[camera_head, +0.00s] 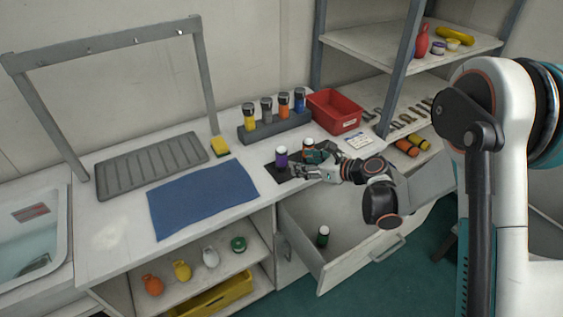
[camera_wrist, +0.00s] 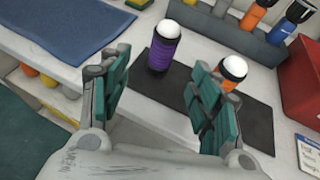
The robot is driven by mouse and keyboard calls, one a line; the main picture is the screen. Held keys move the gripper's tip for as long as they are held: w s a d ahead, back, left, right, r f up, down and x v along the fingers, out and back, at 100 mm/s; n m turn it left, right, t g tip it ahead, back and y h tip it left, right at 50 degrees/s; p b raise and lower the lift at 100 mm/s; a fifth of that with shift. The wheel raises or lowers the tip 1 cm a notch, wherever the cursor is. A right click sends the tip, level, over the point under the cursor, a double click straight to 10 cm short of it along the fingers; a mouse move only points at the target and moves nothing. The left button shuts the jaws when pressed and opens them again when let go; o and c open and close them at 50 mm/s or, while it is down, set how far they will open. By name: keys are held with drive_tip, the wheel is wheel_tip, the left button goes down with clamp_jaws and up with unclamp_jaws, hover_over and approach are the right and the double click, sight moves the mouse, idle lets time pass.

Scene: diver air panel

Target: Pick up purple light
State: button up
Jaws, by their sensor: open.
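The purple light (camera_head: 282,157) stands upright on a dark mat (camera_head: 271,172) on the white counter. In the wrist view the purple light (camera_wrist: 166,46) has a ribbed purple body, black ends and a white dome top. It stands ahead of the gap between my fingers, apart from both. An orange light (camera_head: 308,146) stands on the same mat to its right; in the wrist view this orange light (camera_wrist: 229,76) is partly hidden behind my right finger. My gripper (camera_head: 305,166) is open and empty over the counter; its green-padded fingers (camera_wrist: 155,92) are spread wide.
A grey rack (camera_head: 262,133) with several lights stands behind, with a red bin (camera_head: 335,112) at its right. A blue towel (camera_head: 200,198) lies to the left. Below my arm is an open drawer (camera_head: 345,255) holding a green light (camera_head: 323,236).

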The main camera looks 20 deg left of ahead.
sight(286, 158)
drive_tip(key=b+x, duration=0.2)
drive_tip(key=x, duration=0.9)
drive_tip(key=shift+w+f+b, duration=0.2)
drive_tip(key=shift+w+b, duration=0.05)
drive_tip(key=shift+b, duration=0.1)
drive_tip(key=shift+r, duration=0.1)
drive_tip(key=shift+c, duration=0.4)
drive_tip(key=c, duration=1.2)
